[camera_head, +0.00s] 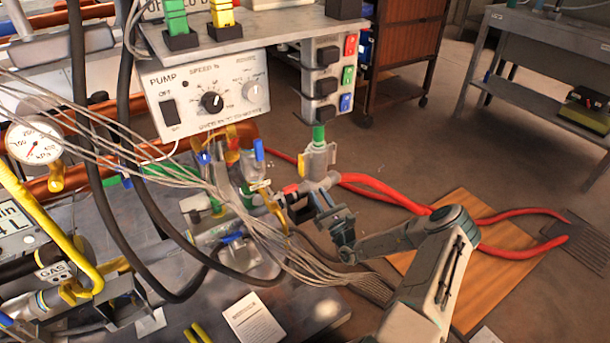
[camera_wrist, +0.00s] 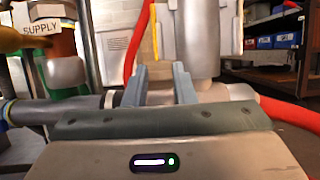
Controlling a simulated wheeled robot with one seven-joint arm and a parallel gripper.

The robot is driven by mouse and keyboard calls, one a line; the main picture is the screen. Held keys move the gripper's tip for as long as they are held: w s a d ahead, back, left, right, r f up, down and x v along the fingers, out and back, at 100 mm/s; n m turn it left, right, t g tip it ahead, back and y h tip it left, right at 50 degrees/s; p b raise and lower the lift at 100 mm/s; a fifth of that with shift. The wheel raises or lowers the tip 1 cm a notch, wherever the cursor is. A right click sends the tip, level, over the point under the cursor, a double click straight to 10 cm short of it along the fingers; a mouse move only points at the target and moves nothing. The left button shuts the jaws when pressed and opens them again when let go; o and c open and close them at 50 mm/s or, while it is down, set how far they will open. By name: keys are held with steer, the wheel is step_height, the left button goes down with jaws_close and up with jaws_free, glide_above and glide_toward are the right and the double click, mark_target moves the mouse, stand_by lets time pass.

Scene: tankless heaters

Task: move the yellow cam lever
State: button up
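The yellow cam lever (camera_head: 301,165) stands upright on the left side of a grey metal coupling (camera_head: 319,158) under a green pipe. In the wrist view the lever shows as a thin yellow strip (camera_wrist: 155,32) along the left edge of the coupling (camera_wrist: 197,40). My gripper (camera_head: 318,200) is just below and in front of the coupling. In the wrist view its two fingers (camera_wrist: 160,82) stand apart with nothing clearly held between them. The lever appears above and beyond the fingertips. Whether a finger touches the fitting I cannot tell.
Red hoses (camera_head: 385,190) run right from the fitting. Grey cables (camera_head: 215,185) and black hoses crowd the left. A pump control box (camera_head: 205,95) and a switch block (camera_head: 328,80) are above. A supply tag (camera_wrist: 42,28) hangs at left.

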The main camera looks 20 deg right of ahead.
mark_target(304, 172)
steer(key=b+x, duration=0.2)
steer(key=x, duration=0.8)
steer(key=shift+a+r+b, duration=0.1)
steer(key=shift+a+b, duration=0.05)
steer(key=shift+b, duration=0.25)
jaws_close()
